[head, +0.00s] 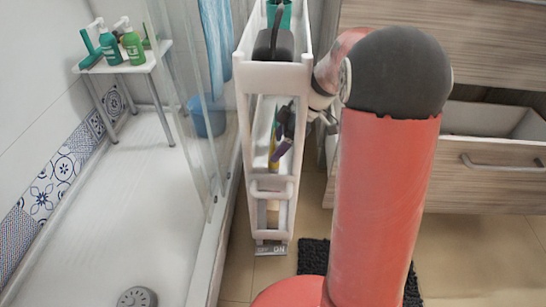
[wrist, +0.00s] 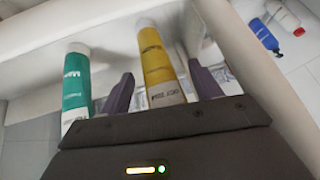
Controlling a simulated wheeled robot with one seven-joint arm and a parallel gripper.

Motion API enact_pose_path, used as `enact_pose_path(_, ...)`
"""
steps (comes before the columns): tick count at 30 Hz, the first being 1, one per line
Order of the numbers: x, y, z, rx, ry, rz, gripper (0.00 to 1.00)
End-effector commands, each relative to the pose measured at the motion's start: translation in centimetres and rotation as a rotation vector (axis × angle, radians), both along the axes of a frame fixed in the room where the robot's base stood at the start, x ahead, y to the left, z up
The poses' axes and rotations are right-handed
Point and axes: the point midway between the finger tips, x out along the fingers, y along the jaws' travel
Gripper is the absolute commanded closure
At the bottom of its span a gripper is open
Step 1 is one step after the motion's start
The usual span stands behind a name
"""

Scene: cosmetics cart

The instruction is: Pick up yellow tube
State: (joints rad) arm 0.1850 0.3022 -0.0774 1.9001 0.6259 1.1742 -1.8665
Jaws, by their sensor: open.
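The yellow tube (wrist: 156,58) stands in a white cart compartment in the wrist view, with a white printed lower part. My gripper (wrist: 160,73) is open, with one dark finger on each side of the tube. A gap shows on the left side; I cannot tell whether the right finger touches it. In the head view, a small yellow strip (head: 272,150), likely the tube, shows inside the white cart (head: 241,120), beside dark parts of my gripper (head: 283,128). My arm reaches in from the right.
A teal tube (wrist: 76,88) stands close left of my left finger. The cart's white wall (wrist: 245,60) runs close on the right. Beyond it are a blue bottle (wrist: 264,35) and a red-and-white one (wrist: 282,14). An open drawer (head: 490,175) is at right, a glass shower screen (head: 190,90) at left.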

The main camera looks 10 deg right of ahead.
Motion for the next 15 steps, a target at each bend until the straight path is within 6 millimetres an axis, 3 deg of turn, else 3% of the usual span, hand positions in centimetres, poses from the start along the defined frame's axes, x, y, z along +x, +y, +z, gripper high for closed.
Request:
enact_pose_path(3, 0.01, -0.02, 0.04, 0.0, 0.0, 0.0, 0.39)
enact_pose_path(15, 0.02, -0.03, 0.08, 0.0, -0.001, -0.001, 0.88)
